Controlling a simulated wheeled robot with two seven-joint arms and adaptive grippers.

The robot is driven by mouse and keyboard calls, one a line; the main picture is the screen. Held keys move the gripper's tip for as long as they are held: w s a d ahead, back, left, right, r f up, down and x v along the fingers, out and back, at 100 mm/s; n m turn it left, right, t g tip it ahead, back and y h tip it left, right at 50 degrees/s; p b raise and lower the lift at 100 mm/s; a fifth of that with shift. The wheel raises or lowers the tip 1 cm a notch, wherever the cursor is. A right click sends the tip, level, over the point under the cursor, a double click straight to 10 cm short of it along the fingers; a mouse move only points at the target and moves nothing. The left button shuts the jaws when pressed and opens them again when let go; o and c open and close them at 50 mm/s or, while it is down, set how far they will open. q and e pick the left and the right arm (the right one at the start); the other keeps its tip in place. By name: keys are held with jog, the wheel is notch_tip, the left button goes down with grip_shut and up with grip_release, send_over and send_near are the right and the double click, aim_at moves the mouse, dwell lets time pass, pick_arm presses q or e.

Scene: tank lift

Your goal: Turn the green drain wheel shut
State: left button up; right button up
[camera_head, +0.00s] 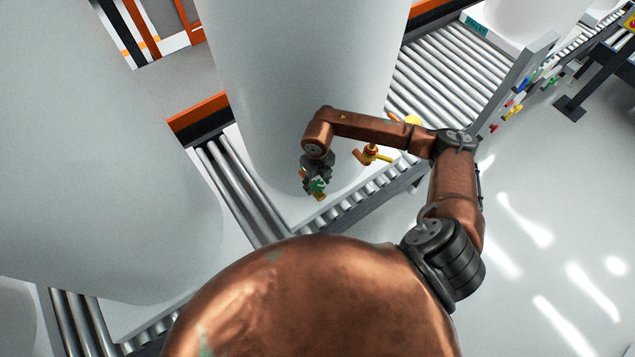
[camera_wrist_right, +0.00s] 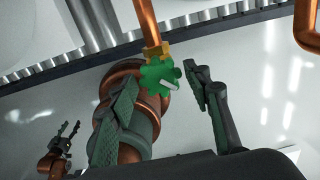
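The green drain wheel (camera_wrist_right: 160,77) has a toothed rim and sits on a brass fitting (camera_wrist_right: 155,51) at the end of a copper pipe. In the head view the wheel (camera_head: 317,186) shows small at the foot of the middle white tank, partly covered by my right gripper (camera_head: 314,178). In the right wrist view my right gripper (camera_wrist_right: 162,82) is open, with one finger on each side of the wheel. A gap shows between the wheel and the right-hand finger; contact on the left side is unclear. My left gripper (camera_wrist_right: 64,132) shows small at the lower left there, fingers apart.
Large white tanks (camera_head: 290,70) stand on roller conveyors (camera_head: 440,65). A yellow and red fitting (camera_head: 373,153) sticks out right of the wheel, beneath my right forearm. A grey panel with coloured handles (camera_head: 515,85) stands at the right. The pale floor (camera_head: 560,220) is open.

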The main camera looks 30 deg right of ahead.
jog(key=c, duration=0.9)
jog(key=shift+m, duration=0.4)
jog(key=m, duration=0.3)
jog(key=shift+m, duration=2.5)
jog(key=o, duration=1.2)
